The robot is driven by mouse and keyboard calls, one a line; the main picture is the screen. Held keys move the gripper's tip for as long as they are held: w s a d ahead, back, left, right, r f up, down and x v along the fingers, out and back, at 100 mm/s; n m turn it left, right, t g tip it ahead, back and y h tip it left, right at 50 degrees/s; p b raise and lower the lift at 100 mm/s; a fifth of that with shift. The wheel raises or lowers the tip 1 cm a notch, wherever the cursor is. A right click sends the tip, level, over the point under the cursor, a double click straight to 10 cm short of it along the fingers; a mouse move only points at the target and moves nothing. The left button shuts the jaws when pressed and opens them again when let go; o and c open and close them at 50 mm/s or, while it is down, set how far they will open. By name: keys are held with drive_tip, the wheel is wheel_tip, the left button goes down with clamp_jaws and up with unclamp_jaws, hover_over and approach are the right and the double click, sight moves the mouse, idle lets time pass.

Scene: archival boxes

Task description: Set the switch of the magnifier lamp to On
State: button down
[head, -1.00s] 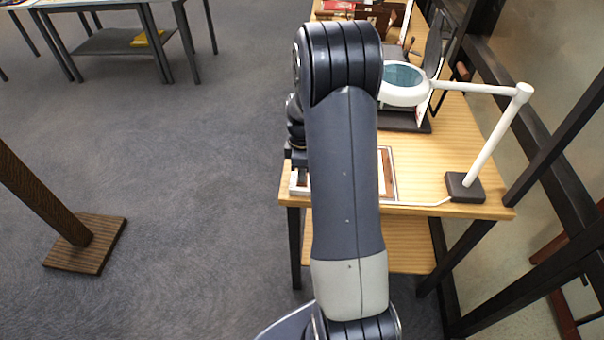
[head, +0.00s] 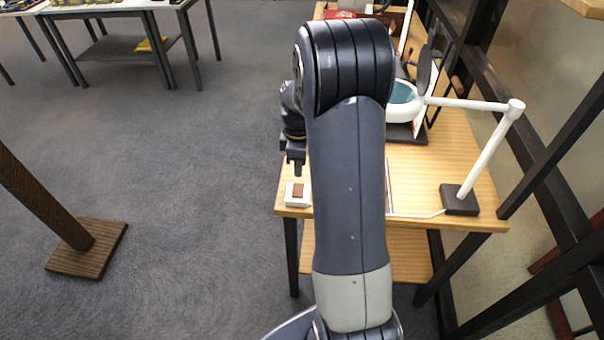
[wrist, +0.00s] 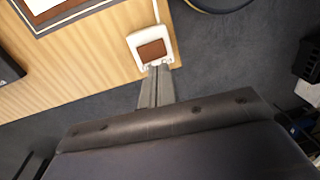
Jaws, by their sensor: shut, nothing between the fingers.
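The magnifier lamp (head: 482,158) stands on the right of the wooden table, with a dark square base, a white arm and a round head (head: 402,101) with a bluish lens. A white switch box with a brown rocker (head: 298,191) sits at the table's near left corner; a white cord runs along the table from the lamp base. The switch (wrist: 152,49) also shows in the wrist view. My gripper (head: 296,170) is shut and empty, pointing down just above and behind the switch in the head view. In the wrist view the fingertips overlap the box's edge; I cannot tell whether they touch it.
My arm hides the table's middle in the head view. A framed panel (wrist: 70,12) lies on the table beside the switch. The wooden table (head: 450,160) ends close to the switch, with carpet beyond. A brown post (head: 75,240) stands at left.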

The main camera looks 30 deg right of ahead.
wheel_tip(320, 180, up, 7)
drive_tip(key=shift+s+a+f, duration=0.15)
drive_tip(key=shift+s+a, duration=0.2)
drive_tip(key=shift+a, duration=0.05)
